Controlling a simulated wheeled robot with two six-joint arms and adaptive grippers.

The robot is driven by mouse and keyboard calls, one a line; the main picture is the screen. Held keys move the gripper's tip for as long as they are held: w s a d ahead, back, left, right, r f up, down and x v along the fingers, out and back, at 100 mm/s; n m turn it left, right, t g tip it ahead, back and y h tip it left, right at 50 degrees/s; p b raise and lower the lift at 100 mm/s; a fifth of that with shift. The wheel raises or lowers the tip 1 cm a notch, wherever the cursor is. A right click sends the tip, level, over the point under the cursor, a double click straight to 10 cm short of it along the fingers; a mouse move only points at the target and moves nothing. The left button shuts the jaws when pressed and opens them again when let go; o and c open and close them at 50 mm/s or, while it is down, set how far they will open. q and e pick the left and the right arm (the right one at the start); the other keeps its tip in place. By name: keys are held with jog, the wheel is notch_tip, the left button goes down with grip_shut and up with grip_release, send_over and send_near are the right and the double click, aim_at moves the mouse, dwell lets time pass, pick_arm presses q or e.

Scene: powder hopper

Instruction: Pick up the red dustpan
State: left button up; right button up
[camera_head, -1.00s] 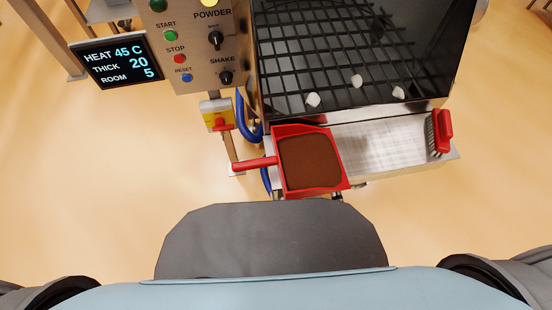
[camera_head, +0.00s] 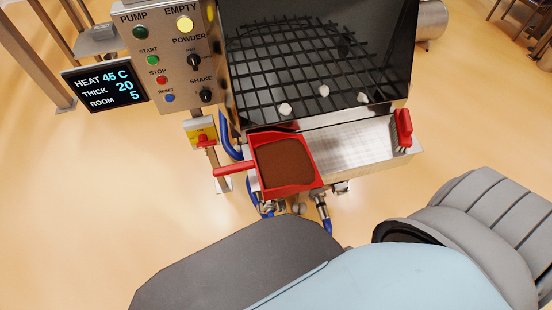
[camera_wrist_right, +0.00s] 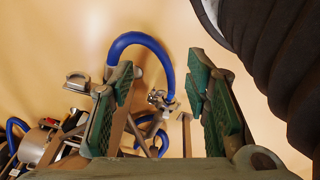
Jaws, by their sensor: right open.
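The red dustpan (camera_head: 312,186) holds brown powder (camera_head: 284,163) and sits on the left end of the metal shelf in front of the hopper in the head view. Its red handle points left, past the shelf's end. My right gripper (camera_wrist_right: 165,105) shows in the right wrist view with its green-padded fingers wide apart and nothing between them. Behind the fingers are a blue hose (camera_wrist_right: 140,40) and metal fittings; the dustpan does not show there. Neither gripper shows in the head view, so my left gripper is out of sight.
A red brush (camera_head: 403,128) stands at the shelf's (camera_head: 352,146) right end. The hopper grid (camera_head: 300,70) has several white lumps. A control panel (camera_head: 165,50), a display (camera_head: 104,86) and a yellow-red switch (camera_head: 201,134) stand left. Blue hoses and pipes hang below the shelf.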

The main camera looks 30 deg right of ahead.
jog(key=w+a+r+p, duration=0.1)
jog(key=w+r, duration=0.4)
jog(key=r, duration=0.2)
jog(key=w+r+p, duration=0.2)
jog(key=w+r, duration=0.3)
jog(key=r, duration=0.2)
notch_tip(320, 180, up, 25)
jog(key=n+y+p, duration=0.2)
jog(key=n+y, duration=0.3)
jog(key=n, duration=0.9)
send_over(238, 166)
jog(key=s+d, duration=0.2)
jog(key=d, duration=0.3)
jog(key=shift+n+g, duration=0.4)
jog(key=b+x, duration=0.1)
jog(key=x, duration=0.3)
jog(key=b+x, duration=0.1)
jog(key=x, duration=0.4)
jog(key=w+b+x, duration=0.1)
jog(key=x, duration=0.3)
jog(key=shift+a+f, duration=0.15)
jog(key=shift+a, duration=0.2)
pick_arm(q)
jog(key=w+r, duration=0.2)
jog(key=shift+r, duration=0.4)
pick_arm(e)
grip_shut()
